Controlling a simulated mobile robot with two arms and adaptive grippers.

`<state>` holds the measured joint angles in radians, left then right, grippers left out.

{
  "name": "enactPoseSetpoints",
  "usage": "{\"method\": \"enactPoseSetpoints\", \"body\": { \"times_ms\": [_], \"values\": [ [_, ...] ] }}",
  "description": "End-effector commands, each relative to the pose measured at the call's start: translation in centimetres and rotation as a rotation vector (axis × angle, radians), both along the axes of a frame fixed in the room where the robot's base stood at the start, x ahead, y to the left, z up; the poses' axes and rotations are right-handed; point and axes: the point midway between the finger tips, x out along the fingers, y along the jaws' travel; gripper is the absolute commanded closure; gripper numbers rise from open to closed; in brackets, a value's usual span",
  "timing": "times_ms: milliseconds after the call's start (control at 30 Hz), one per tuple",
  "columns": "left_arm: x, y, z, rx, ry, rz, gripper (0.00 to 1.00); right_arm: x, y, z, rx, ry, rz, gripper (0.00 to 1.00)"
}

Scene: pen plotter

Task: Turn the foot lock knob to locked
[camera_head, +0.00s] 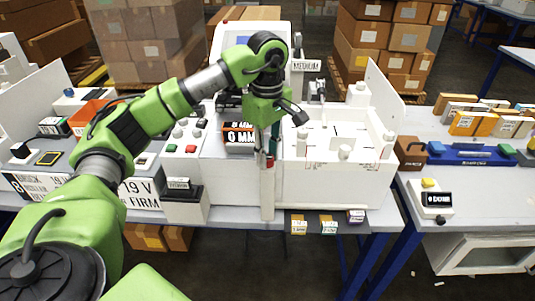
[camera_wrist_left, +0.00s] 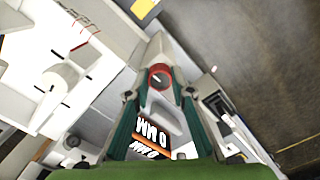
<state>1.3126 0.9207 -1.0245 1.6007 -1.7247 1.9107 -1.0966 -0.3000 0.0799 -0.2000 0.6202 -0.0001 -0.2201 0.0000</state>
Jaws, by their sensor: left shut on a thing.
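The foot lock knob (camera_wrist_left: 160,77) shows in the left wrist view as a small round dial with a red rim, a dark face and a pale mark. It sits on a narrow white post of the plotter, and its lettering is not readable. My left gripper (camera_wrist_left: 159,92) has its two fingers on either side of the knob and is shut on it. In the head view my left gripper (camera_head: 270,152) points down at the front of the white plotter (camera_head: 335,185), and its fingers mostly hide the knob. My right gripper is not in view.
A "0 MM" display (camera_head: 239,133) stands just left of my gripper. A panel with red and green buttons (camera_head: 183,148) is farther left. White plotter walls and pegs rise on the right. Small boxes (camera_head: 328,224) sit below the front edge. A brown box (camera_head: 411,150) stands on the right table.

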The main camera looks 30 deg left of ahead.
Motion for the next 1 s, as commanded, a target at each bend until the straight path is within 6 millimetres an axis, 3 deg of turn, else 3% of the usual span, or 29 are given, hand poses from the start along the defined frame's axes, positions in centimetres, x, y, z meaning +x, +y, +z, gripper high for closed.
{"method": "enactPoseSetpoints", "body": {
  "times_ms": [300, 333, 400, 767, 1000],
  "values": [
    [0.0, 0.0, 0.1, 0.0, -0.003, -0.003, 1.0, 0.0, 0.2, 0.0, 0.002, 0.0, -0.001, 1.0],
    [0.0, 0.0, 0.1, 0.0, -0.003, -0.003, 0.76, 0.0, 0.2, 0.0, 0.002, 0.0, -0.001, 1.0],
    [0.0, 0.0, 0.1, 0.0, -0.002, -0.003, 0.62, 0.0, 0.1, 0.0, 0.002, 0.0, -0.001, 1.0],
    [0.0, 0.0, 0.2, 0.0, -0.002, -0.002, 0.62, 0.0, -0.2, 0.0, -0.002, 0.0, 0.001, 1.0],
    [0.1, -0.1, 3.6, -0.002, -0.006, -0.001, 0.62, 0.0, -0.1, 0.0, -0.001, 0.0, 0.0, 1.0]
  ]
}}
